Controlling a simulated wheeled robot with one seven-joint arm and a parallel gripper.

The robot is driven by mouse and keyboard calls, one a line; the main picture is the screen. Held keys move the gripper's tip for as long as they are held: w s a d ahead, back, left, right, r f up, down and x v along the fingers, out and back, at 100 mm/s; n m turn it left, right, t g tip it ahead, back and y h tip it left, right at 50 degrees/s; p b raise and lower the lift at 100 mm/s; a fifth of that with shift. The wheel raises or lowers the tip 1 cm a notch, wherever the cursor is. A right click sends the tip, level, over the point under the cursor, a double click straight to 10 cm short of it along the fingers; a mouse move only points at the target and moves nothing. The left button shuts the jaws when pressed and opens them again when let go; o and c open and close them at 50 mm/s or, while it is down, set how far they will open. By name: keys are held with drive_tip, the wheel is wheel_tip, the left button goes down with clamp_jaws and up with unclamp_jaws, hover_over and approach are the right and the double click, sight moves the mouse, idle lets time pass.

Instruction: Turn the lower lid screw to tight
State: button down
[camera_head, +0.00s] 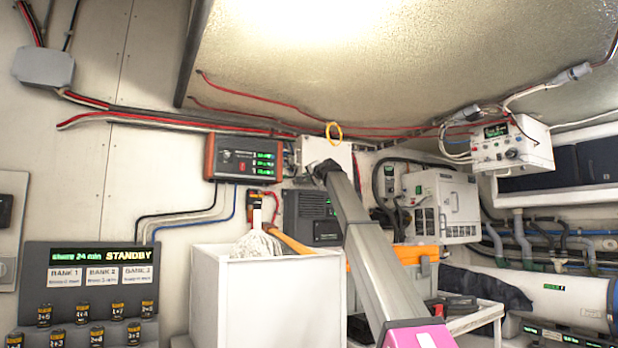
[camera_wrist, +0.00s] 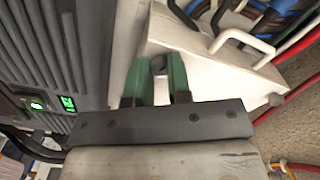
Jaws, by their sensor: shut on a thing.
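A white box (camera_head: 338,152) is mounted high on the wall, and my arm reaches up to it in the head view. In the wrist view the box (camera_wrist: 222,78) fills the upper middle. In the head view my arm's end hides the screw and fingertips.
The dark ribbed unit (camera_wrist: 58,50) with a green display is close to the left of the fingers. Coloured cables (camera_wrist: 285,30) and a white handle (camera_wrist: 240,38) are at the upper right. A white bin (camera_head: 240,300) with a mop (camera_head: 257,243) stands below, left of my arm.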

drive_tip(key=shift+f+m, duration=0.15)
drive_tip(key=shift+m, duration=7.45)
drive_tip(key=c, duration=1.1)
unclamp_jaws()
drive_tip(key=shift+o, duration=0.2)
